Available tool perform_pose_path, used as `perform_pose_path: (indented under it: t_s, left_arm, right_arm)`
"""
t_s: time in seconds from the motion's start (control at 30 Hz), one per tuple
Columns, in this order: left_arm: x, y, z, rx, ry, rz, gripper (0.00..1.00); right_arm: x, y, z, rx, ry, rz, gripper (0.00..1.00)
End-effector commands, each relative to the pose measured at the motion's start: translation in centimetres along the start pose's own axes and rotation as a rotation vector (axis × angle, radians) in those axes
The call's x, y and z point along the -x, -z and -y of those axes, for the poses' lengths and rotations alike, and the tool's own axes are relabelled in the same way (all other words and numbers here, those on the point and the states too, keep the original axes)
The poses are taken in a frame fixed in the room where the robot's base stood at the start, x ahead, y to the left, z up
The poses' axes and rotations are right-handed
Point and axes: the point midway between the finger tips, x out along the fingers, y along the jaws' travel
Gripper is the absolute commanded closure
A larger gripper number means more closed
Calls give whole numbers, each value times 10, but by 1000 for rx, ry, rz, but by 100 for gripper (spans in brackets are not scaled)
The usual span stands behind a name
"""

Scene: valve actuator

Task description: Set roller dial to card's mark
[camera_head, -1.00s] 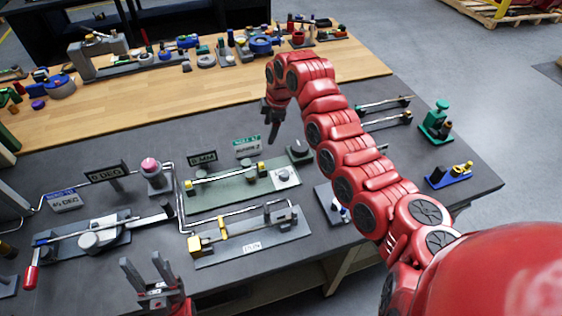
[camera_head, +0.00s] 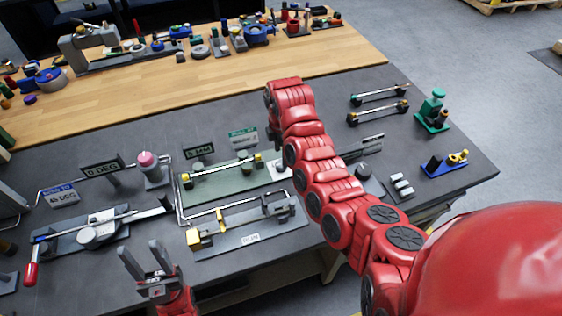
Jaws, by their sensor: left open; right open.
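A small card with a green header (camera_head: 243,138) stands behind the green-based fixture (camera_head: 228,184); its lettering is too small to read surely. A pale disc (camera_head: 281,170) shows at that fixture's right end, partly behind my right arm. Grey rollers (camera_head: 402,185) lie on a dark plate right of my arm, beside a grey round knob (camera_head: 361,171). I cannot tell which of these is the roller dial. My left gripper (camera_head: 141,250) is open and empty at the near table edge, apart from the fixtures. My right gripper is hidden behind its own arm.
"0 DEG" (camera_head: 101,169) and "0 MM" (camera_head: 200,152) signs stand upright. A red-handled bending fixture (camera_head: 96,234) is at left and a grey fixture (camera_head: 246,227) near centre. A green device (camera_head: 433,110) and blue holder (camera_head: 444,163) sit at right.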

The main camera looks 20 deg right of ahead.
Motion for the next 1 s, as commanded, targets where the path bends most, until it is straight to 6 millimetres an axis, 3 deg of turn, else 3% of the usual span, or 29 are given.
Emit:
perform_pose_path:
  t_s: [0.1,0.3,0.7,1.0]
  left_arm:
    - [-16,3,1,0,0,-1,50]
    - [-20,3,1,0,0,-1,50]
    - [-20,4,1,0,0,-1,50]
    - [-20,4,1,0,0,-1,50]
  right_arm:
    - [-20,0,2,1,6,-2,24]
    - [-42,0,-1,0,0,0,24]
    - [-49,0,-1,-1,-3,-2,24]
    - [-49,0,-1,-1,-3,-2,76]
